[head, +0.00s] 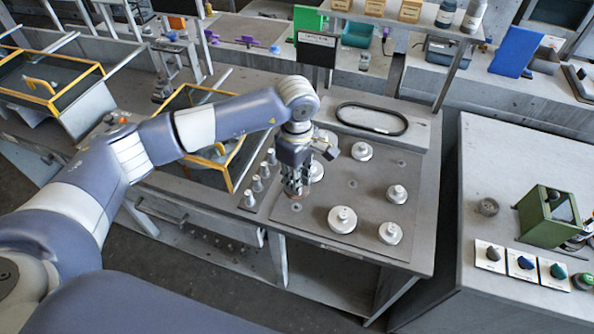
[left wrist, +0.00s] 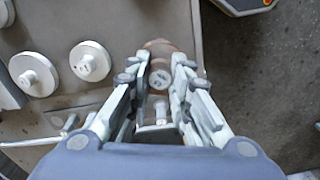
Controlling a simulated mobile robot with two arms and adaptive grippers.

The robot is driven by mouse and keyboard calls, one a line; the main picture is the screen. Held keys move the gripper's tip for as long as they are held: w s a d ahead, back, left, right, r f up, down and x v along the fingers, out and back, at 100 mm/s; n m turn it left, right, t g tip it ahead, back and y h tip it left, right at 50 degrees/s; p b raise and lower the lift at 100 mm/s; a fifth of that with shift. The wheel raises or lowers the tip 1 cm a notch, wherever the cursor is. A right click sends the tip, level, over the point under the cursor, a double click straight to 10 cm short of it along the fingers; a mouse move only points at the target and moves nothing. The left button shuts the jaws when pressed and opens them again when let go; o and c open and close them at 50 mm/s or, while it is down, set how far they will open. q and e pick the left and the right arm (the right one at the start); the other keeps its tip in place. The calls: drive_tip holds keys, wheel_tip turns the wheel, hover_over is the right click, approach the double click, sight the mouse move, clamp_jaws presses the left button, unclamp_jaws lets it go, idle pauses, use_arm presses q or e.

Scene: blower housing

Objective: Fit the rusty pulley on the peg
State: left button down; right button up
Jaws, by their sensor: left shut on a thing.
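My left gripper (head: 295,190) hangs over the front left part of the grey workboard (head: 365,213). In the left wrist view, its fingers (left wrist: 160,68) are closed around the rusty pulley, a brown round part (left wrist: 157,45) with a grey centre. In the head view the pulley is mostly hidden by the fingers, with only a little brown showing at their tips. I cannot tell if it touches the board or which peg is under it. My right gripper is not in view.
Several pale pulleys sit on the board, including a large one (head: 342,219) right of the gripper. Small metal pegs (head: 257,183) stand in a row to the left. A black belt loop (head: 371,119) lies at the back. A green machine (head: 548,214) stands on the right bench.

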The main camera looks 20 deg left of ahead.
use_arm(q)
wheel_tip(320, 180, down, 5)
drive_tip(key=shift+f+b, duration=0.15)
drive_tip(key=shift+b, duration=1.05)
drive_tip(key=shift+f+b, duration=0.5)
drive_tip(key=shift+b, duration=0.1)
drive_tip(key=shift+f+b, duration=0.1)
drive_tip(key=shift+b, duration=0.25)
drive_tip(key=shift+b, duration=0.45)
drive_tip(key=shift+f, duration=0.15)
